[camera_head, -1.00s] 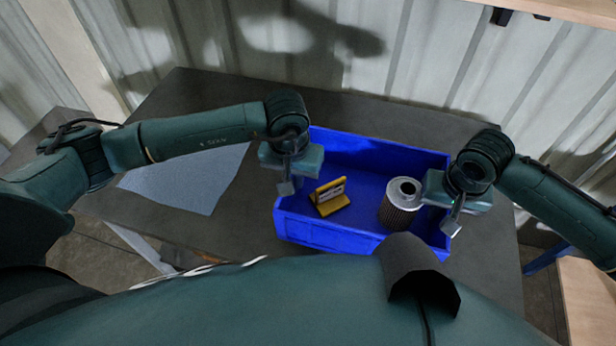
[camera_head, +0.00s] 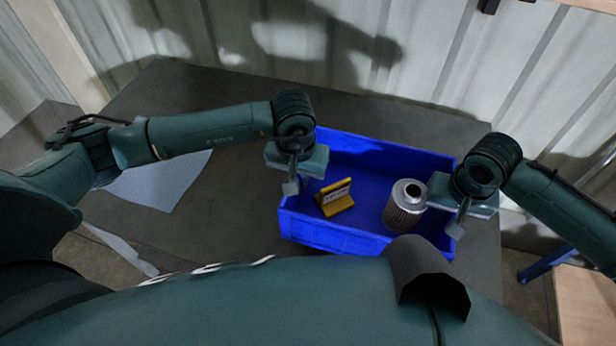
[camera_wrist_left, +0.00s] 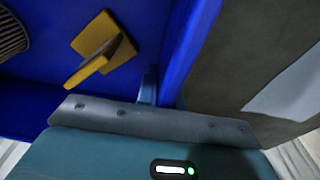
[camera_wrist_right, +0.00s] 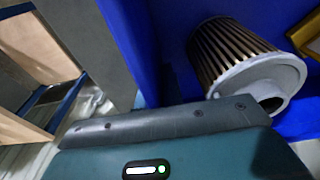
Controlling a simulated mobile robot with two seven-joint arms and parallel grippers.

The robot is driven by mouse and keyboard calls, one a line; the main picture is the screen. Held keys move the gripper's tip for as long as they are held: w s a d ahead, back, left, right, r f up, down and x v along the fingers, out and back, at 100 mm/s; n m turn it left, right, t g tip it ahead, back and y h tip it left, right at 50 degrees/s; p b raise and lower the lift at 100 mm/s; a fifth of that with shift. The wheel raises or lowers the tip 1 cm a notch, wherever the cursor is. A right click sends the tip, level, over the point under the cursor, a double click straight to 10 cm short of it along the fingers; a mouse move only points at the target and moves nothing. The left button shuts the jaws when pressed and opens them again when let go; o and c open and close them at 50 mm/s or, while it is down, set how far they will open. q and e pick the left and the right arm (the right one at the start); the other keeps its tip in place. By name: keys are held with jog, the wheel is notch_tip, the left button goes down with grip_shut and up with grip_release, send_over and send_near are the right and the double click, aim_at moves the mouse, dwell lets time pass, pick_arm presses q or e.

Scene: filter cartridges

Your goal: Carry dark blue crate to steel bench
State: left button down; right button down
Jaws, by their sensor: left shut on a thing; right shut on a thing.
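The dark blue crate (camera_head: 330,238) is in the middle of the head view, over a dark grey bench top (camera_head: 240,105). I cannot tell whether it touches the top. It holds a ribbed metal filter cartridge (camera_head: 403,208) and a yellow angled piece (camera_head: 336,198). My left gripper (camera_head: 292,186) is shut on the crate's left wall, which also shows in the left wrist view (camera_wrist_left: 190,45). My right gripper (camera_head: 459,226) is shut on its right wall, which shows in the right wrist view (camera_wrist_right: 128,40). The fingertips are partly hidden.
A light blue-grey sheet (camera_head: 160,180) lies on the bench top to the left of the crate. A corrugated wall (camera_head: 420,50) stands behind. A wooden surface with a blue frame (camera_head: 585,300) is at the lower right.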

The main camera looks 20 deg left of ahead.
aim_at(436, 226)
pick_arm(q)
jog(key=shift+r, duration=0.1)
pick_arm(e)
jog(key=shift+r, duration=0.1)
pick_arm(q)
jog(key=shift+f, duration=0.2)
pick_arm(e)
jog(key=shift+f, duration=0.2)
